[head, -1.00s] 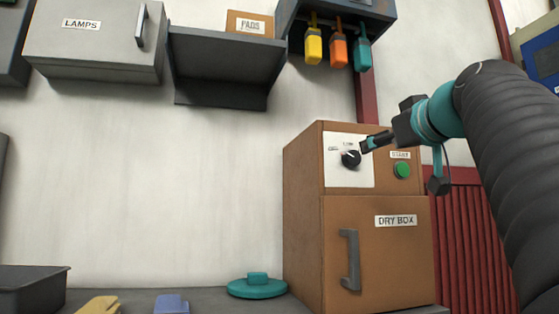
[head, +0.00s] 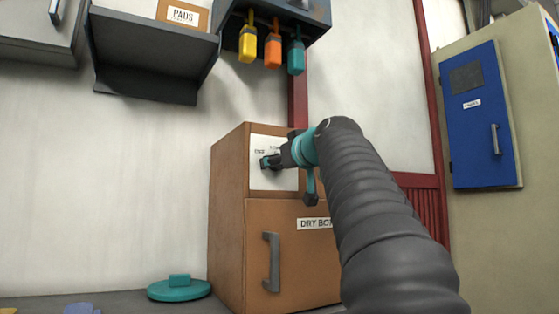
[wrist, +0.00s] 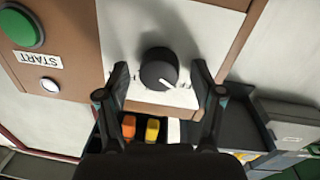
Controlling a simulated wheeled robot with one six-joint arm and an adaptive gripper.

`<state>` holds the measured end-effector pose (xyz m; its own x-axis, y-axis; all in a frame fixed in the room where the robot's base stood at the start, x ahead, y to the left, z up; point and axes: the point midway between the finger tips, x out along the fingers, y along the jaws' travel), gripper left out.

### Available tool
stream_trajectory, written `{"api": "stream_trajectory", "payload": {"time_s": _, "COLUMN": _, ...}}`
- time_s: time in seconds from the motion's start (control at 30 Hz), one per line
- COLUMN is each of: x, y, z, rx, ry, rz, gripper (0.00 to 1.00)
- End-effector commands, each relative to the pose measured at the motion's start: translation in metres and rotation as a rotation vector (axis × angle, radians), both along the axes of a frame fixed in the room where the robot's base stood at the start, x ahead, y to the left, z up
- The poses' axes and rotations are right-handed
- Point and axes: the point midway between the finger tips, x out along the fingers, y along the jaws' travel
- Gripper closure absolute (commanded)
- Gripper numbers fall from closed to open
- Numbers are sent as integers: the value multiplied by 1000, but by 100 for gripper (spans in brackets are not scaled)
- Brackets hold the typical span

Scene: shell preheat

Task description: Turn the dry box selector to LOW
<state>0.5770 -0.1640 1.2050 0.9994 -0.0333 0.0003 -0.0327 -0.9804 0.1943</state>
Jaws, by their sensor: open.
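The dry box (head: 230,220) is a brown cabinet with a white selector panel (head: 262,178) at its upper front. The selector knob (wrist: 158,68) is round and black with a white pointer mark, which points to the lower right in the wrist view. That view shows the panel upside down. The labels by the knob are too small and partly covered to read. My gripper (wrist: 160,76) is open, with one finger on each side of the knob and gaps visible. In the head view my gripper (head: 268,162) hides the knob.
The green START button (wrist: 20,27) is beside the panel. A door handle (head: 271,262) sticks out below. Yellow, orange and teal tags (head: 272,52) hang above. A teal lid (head: 180,289) lies on the counter to the left. A blue panel (head: 482,115) is at right.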

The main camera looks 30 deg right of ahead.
Motion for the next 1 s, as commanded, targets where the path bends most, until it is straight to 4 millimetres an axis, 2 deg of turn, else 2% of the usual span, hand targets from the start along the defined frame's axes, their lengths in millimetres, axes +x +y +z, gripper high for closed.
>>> {"api": "stream_trajectory", "payload": {"time_s": 0.13, "x": 0, "y": 0, "z": 0, "rx": 0, "ry": 0, "rz": 0, "gripper": 33}}
{"api": "stream_trajectory", "payload": {"time_s": 0.17, "x": 0, "y": 0, "z": 0, "rx": 0, "ry": 0, "rz": 0, "gripper": 35}}
{"api": "stream_trajectory", "payload": {"time_s": 0.3, "x": 0, "y": 0, "z": 0, "rx": 0, "ry": 0, "rz": 0, "gripper": 70}}
{"api": "stream_trajectory", "payload": {"time_s": 0.4, "x": 0, "y": 0, "z": 0, "rx": 0, "ry": 0, "rz": 0, "gripper": 93}}
{"api": "stream_trajectory", "payload": {"time_s": 0.77, "x": 0, "y": 0, "z": 1, "rx": 42, "ry": 3, "rz": 0, "gripper": 93}}
{"api": "stream_trajectory", "payload": {"time_s": 1.0, "x": -1, "y": 0, "z": 2, "rx": 183, "ry": 8, "rz": -1, "gripper": 93}}
